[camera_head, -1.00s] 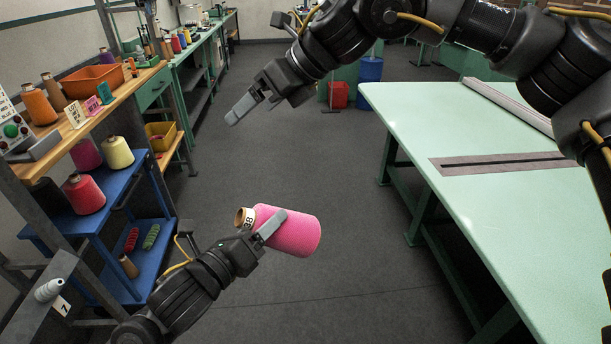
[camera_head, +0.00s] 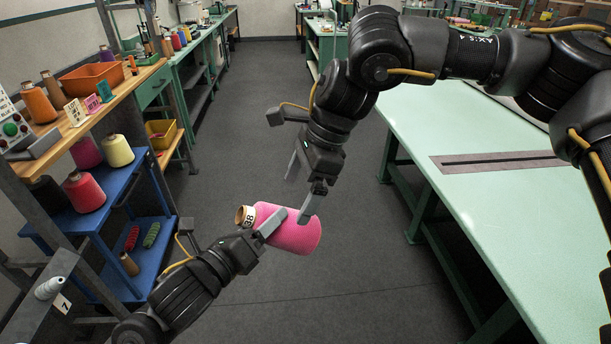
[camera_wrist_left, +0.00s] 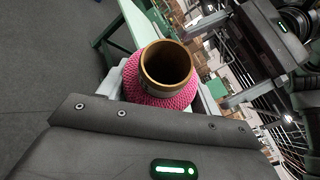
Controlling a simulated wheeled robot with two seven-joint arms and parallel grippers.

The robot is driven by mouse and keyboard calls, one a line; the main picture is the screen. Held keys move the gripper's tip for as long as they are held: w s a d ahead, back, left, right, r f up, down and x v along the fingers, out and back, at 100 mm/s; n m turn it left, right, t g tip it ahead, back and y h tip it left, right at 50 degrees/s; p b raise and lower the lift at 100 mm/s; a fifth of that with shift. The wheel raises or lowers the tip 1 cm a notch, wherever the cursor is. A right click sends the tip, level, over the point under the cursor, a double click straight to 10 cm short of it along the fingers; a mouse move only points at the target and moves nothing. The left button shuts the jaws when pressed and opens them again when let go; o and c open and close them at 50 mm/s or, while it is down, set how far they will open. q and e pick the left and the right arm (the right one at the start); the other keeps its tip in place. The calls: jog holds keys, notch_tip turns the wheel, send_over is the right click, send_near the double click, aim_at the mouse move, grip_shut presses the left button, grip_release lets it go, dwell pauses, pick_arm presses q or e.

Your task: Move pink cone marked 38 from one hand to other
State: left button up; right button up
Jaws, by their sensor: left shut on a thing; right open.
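The pink cone marked 38 (camera_head: 297,236) lies tilted on its side in the air in the head view. Its tan core end and the label 38 point left. My left gripper (camera_head: 271,224) is shut on the cone near its labelled end. My right gripper (camera_head: 299,190) is open and comes down from above. One of its fingers overlaps the cone's right part in the picture; I cannot tell if it touches. In the left wrist view the cone (camera_wrist_left: 160,98) shows its open brown core end facing the camera.
A blue shelf (camera_head: 108,188) with red, yellow and pink cones stands at left. Above it is a wooden shelf with an orange bin (camera_head: 92,78). A pale green table (camera_head: 470,130) stands at right. Open grey floor (camera_head: 250,110) lies between.

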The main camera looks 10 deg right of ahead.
aim_at(283, 223)
jog(key=x, duration=0.9)
jog(key=c, duration=1.2)
pick_arm(q)
jog(key=o, duration=1.5)
jog(key=shift+c, duration=0.2)
pick_arm(e)
jog(key=shift+r, duration=0.1)
